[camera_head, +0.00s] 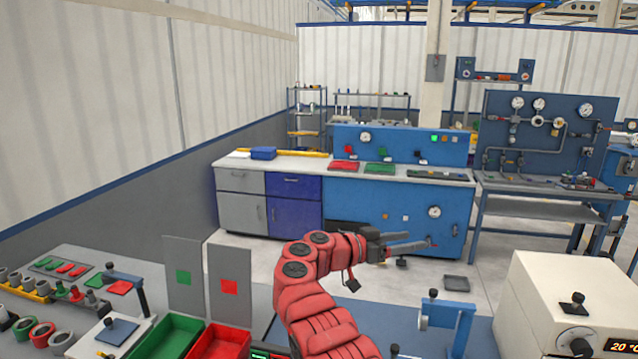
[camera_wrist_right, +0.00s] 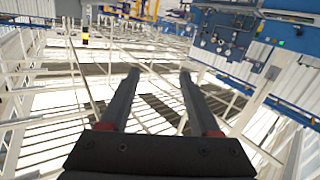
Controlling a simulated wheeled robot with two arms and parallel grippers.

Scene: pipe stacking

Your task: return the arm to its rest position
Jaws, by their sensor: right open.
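My right arm (camera_head: 318,300) is red and rises from the bottom middle of the head view, bending to the right at its top. My right gripper (camera_head: 432,242) points right, raised above the bench, in front of the blue workstation. Its two fingers are apart with nothing between them. In the right wrist view the gripper (camera_wrist_right: 160,75) also shows two separate dark fingers with an empty gap. The wrist view looks tilted toward the hall's structure. My left gripper is not in view.
A green bin (camera_head: 166,338) and a red bin (camera_head: 232,343) stand left of my arm. Grey panels (camera_head: 186,262) rise behind them. A blue stand (camera_head: 447,318) and a white machine (camera_head: 560,300) with a dial stand to the right. Several pipe pieces lie on the left.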

